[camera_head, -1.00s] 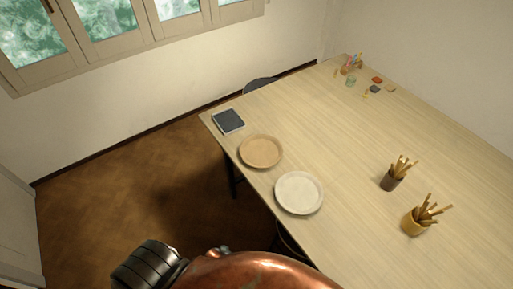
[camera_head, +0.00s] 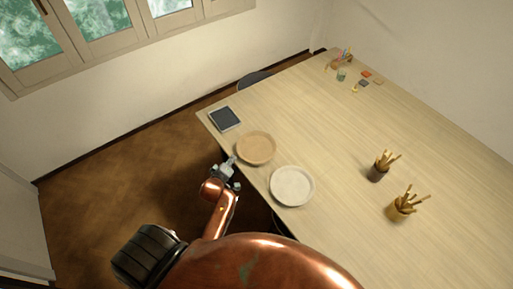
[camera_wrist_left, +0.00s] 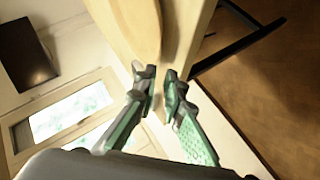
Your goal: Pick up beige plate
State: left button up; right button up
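The beige plate (camera_head: 256,148) lies flat on the table near its left edge, between a dark tablet-like item and an off-white plate. My left gripper (camera_head: 232,160) is at the table edge, right by the plate's near left rim. In the left wrist view, a pale tan rounded surface (camera_wrist_left: 132,22), seemingly the plate, is just beyond the fingertips (camera_wrist_left: 161,78). The fingers are a little apart with a narrow gap between them. I cannot tell whether they touch the rim. My right gripper is not in view.
The off-white plate (camera_head: 292,186) lies just to the right of the beige one. The dark tablet-like item (camera_head: 225,118) lies at the table corner. Two cups of sticks (camera_head: 377,172) (camera_head: 398,211) stand farther right. Small coloured items (camera_head: 364,82) sit at the far end. The table's middle is clear.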

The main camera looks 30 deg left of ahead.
aim_at(238, 149)
pick_arm(q)
jog(key=shift+w+r+p+x, duration=0.15)
jog(key=shift+p+x, duration=0.15)
jog(key=shift+x, duration=1.7)
jog(key=shift+w+r+p+x, duration=0.15)
jog(key=shift+p+x, duration=0.1)
jog(key=shift+x, duration=1.75)
jog(key=shift+s+d, duration=0.15)
jog(key=shift+c, duration=0.5)
grip_shut()
jog(key=shift+r, duration=0.15)
